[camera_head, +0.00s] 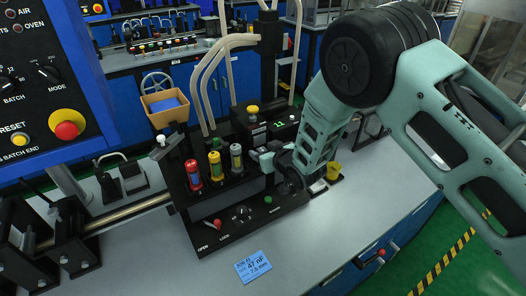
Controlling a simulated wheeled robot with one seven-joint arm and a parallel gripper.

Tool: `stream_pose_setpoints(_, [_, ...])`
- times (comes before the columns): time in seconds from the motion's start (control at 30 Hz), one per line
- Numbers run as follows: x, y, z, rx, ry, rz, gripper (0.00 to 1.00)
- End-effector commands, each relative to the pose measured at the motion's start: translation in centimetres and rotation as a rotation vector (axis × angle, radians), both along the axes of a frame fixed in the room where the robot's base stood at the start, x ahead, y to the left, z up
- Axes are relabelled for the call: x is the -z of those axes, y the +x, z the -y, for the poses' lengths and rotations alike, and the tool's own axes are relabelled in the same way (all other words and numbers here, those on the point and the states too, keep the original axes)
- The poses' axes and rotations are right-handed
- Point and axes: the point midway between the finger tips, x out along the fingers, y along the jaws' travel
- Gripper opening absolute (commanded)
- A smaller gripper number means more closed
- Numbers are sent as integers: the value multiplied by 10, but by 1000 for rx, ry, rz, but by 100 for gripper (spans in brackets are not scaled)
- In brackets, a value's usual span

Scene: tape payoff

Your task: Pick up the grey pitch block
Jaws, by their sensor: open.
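The grey pitch block (236,157) appears to be the small grey upright piece at the right end of a row of three, beside a yellow one (215,164) and a red one (192,173). All three stand in a black holder (210,192). My gripper (258,157) is just right of the grey piece, at about its height, with its jaws toward it. The jaws are open, and they look apart from the piece. My arm hides part of the black fixture behind it.
A blue card marked 47 nF (253,267) lies on the grey bench (330,235). Black panels with knobs and pale tubes (222,65) stand around the holder. The bench front right is clear.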

Motion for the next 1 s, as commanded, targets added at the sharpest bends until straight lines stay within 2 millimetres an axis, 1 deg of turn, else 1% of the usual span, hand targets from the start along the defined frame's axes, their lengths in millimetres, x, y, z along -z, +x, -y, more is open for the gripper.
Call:
stream_pose_setpoints(0.1, [2,4,-3,0,-1,-1,51])
stream_pose_setpoints(0.3, [3,4,-3,0,-1,-1,51])
stream_pose_setpoints(0.33, [3,4,-3,0,-1,-1,45])
stream_pose_setpoints(0.37, [3,4,-3,0,-1,-1,37])
stream_pose_setpoints(0.4, [3,4,-3,0,-1,-1,26])
stream_pose_setpoints(0.5, [3,4,-3,0,0,0,0])
stream_pose_setpoints(0.83, [0,4,-3,0,1,2,0])
stream_pose_setpoints(1.0, [-9,5,-3,0,2,3,0])
